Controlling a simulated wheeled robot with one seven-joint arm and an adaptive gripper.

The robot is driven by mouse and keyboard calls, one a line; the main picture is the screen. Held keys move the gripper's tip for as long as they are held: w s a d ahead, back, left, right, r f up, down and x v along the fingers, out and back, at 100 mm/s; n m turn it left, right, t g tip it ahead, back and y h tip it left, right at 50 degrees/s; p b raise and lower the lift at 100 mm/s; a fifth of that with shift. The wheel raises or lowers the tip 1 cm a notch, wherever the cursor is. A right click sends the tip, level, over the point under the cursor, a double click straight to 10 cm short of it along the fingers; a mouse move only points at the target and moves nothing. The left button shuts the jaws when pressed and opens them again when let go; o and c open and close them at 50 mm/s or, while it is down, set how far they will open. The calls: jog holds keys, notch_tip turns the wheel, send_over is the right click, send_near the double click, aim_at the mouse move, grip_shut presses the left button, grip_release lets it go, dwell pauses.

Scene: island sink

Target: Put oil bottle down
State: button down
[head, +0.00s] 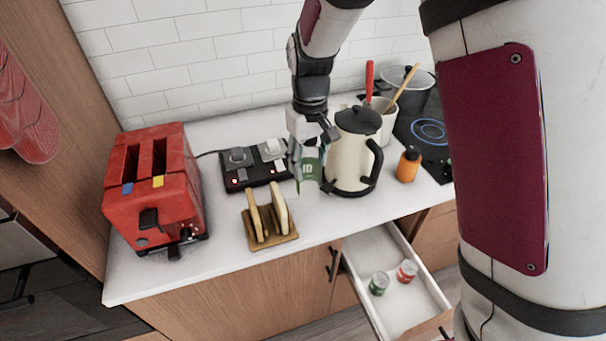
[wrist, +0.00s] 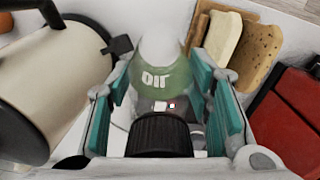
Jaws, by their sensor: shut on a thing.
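The oil bottle is partly hidden by my gripper in the head view, where its green label (head: 309,168) shows just above the white counter (head: 225,262). In the wrist view the oil bottle (wrist: 168,82) stands between my fingers, with its green "OIL" label and black ribbed cap visible. My gripper (head: 308,150) is shut on the oil bottle, which is about upright. It also shows in the wrist view (wrist: 165,110), with teal pads on both sides of the bottle. I cannot tell whether the bottle's base touches the counter.
A cream kettle (head: 348,160) stands close on the right. A toast rack (head: 267,242) with bread is in front, and a black switch panel (head: 250,167) is left behind. A red toaster (head: 155,190) stands at left. An orange bottle (head: 408,165) is at right. An open drawer (head: 405,320) holds cans.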

aim_at(309, 177)
jog(key=shift+f+p, duration=0.3)
jog(key=shift+f, duration=2.25)
jog(key=c, duration=0.8)
grip_release()
